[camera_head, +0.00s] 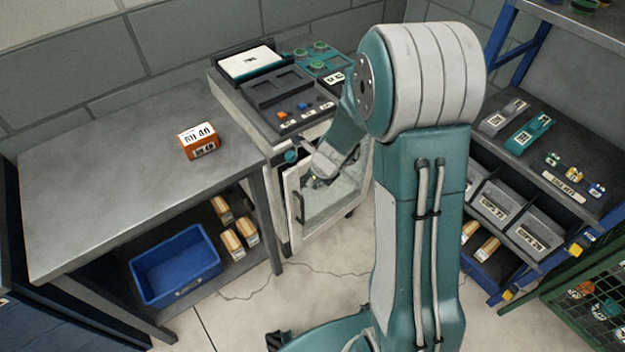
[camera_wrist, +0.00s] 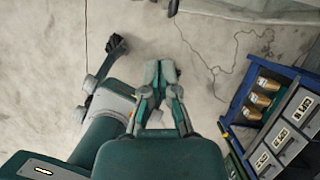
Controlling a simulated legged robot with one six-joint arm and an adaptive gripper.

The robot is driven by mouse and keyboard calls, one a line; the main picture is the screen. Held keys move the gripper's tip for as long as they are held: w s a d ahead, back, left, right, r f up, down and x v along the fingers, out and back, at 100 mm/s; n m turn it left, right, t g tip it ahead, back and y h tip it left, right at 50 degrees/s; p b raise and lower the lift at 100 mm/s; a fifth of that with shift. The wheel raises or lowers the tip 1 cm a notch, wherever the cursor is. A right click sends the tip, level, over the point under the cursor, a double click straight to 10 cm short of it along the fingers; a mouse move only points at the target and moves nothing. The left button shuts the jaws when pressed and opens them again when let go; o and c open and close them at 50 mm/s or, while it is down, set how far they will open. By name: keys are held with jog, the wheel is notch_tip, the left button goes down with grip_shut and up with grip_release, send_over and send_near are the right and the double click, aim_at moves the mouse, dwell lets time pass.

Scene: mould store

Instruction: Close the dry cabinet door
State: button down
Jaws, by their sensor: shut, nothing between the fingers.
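The dry cabinet (camera_head: 240,108) is a pale cabinet under a dark worktop, right of the steel table. Its white-framed glass door (camera_head: 294,201) has a dark handle near its left edge and appears to stand ajar, with that edge out from the body. My forearm reaches down in front of the door and covers its upper part. In the head view my gripper end is small and partly hidden there, and I cannot tell whether it touches the door. In the wrist view my gripper (camera_wrist: 161,70) is shut and empty over bare floor; the door does not show there.
The steel table (camera_head: 110,160) on the left bears an orange box (camera_head: 199,140); a blue bin (camera_head: 176,265) sits below. A blue rack (camera_head: 560,150) stands right, also in the wrist view (camera_wrist: 235,105).

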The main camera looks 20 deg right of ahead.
jog(key=d+f+n+t+h, duration=0.1)
jog(key=d+f+n+h, duration=0.3)
jog(key=d+f, duration=0.55)
jog(key=n+t+y, duration=0.9)
jog(key=n+t, duration=0.3)
send_near(292, 187)
jog(key=x, duration=0.8)
jog(key=shift+s+r, duration=0.1)
jog(key=shift+r, duration=0.05)
